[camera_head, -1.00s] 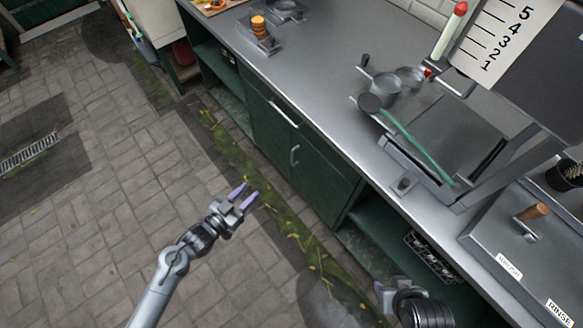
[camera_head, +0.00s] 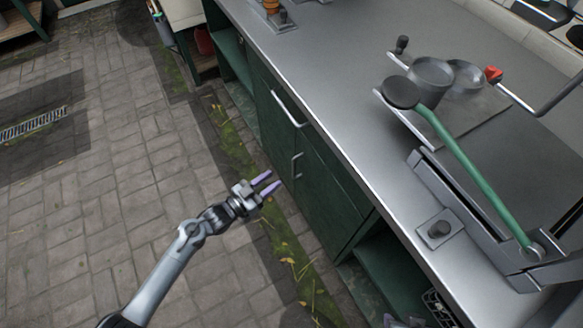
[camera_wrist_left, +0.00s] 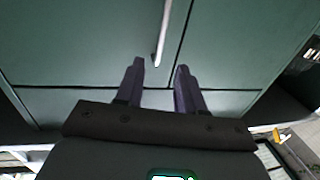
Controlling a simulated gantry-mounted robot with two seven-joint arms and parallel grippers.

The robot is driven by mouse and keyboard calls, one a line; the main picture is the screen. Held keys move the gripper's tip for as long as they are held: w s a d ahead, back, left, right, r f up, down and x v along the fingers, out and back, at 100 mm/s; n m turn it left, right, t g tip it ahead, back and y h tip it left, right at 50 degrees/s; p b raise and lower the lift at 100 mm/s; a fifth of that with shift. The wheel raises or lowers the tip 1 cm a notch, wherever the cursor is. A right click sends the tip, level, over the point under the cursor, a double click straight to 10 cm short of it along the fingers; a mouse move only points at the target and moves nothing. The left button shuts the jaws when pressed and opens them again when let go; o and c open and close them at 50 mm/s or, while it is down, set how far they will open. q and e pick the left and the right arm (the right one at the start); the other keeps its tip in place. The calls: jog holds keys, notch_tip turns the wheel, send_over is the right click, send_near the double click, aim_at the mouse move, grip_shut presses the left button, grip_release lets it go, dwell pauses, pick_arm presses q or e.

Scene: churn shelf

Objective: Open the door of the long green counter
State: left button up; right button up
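The long green counter (camera_head: 452,262) has a grey metal top and a dark green front. Its door (camera_head: 325,185) looks shut, and a small pale upright handle (camera_head: 296,165) shows on the front. My left gripper (camera_head: 267,183) is open and empty, its purple fingers pointing at the front just short of the handle. In the left wrist view, a pale handle (camera_wrist_left: 162,35) stands on a green panel beside a dark vertical seam, ahead of the gap between the open fingers (camera_wrist_left: 160,68). Only a bit of my right gripper (camera_head: 398,321) shows at the bottom edge.
A longer metal bar handle (camera_head: 288,109) sits higher on the front. Open shelf bays (camera_head: 385,265) flank the closed front. A green lever (camera_head: 470,175) and metal cups (camera_head: 432,78) stand on the counter.

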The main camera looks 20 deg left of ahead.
pick_arm(q)
jog(key=b+x, duration=0.3)
jog(key=x, duration=0.5)
jog(key=shift+w, duration=0.2)
jog(key=shift+d, duration=0.1)
grip_shut()
